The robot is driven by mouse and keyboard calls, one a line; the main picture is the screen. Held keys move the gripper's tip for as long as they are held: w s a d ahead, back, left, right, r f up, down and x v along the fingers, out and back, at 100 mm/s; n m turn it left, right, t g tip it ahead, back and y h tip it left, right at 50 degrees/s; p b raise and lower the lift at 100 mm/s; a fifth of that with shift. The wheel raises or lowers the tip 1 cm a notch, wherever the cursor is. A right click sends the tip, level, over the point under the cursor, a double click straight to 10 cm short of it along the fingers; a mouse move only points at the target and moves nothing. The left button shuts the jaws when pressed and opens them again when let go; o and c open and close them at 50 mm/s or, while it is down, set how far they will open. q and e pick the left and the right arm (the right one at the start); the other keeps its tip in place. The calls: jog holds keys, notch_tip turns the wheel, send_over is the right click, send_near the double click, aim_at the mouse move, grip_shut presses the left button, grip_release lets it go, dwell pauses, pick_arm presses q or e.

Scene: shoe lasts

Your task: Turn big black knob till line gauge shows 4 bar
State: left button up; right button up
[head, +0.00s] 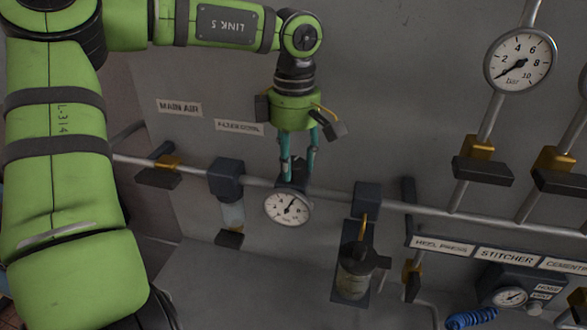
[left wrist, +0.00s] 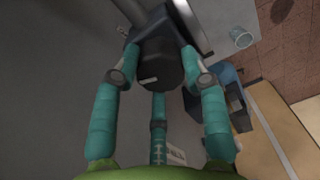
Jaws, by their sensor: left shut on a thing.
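The big black knob (left wrist: 160,65) fills the upper middle of the left wrist view, with teal fingers on both sides. My left gripper (head: 296,176) comes down from above in the head view and is shut on the knob. In the head view the knob is mostly hidden behind the fingers, just above the line gauge. The line gauge (head: 280,214) is a round white dial under the pipe. Its dark needle points up and a little right; its small numbers are hard to read. My right gripper is not in view.
The horizontal pipe (head: 410,207) runs along the grey wall, with a valve handle (head: 158,178) to the left and a lubricator bowl (head: 355,275) to the right. Another gauge (head: 530,73) sits upper right, its needle near the low end. A "MAIN AIR" label (head: 179,108) is upper left.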

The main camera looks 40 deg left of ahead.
pick_arm(q)
jog(key=n+b, duration=0.2)
jog(key=n, duration=0.1)
jog(key=n+b, duration=0.1)
jog(key=shift+s+f+n, duration=0.1)
jog(key=shift+f+n, duration=0.2)
jog(key=n+b, duration=0.1)
jog(key=n, duration=0.2)
jog(key=shift+b, duration=0.4)
jog(key=shift+n+b, duration=0.45)
jog(key=shift+n, duration=0.85)
jog(key=o, duration=1.2)
jog(key=shift+c, duration=0.2)
jog(key=shift+r, duration=0.15)
jog(key=shift+r, duration=0.1)
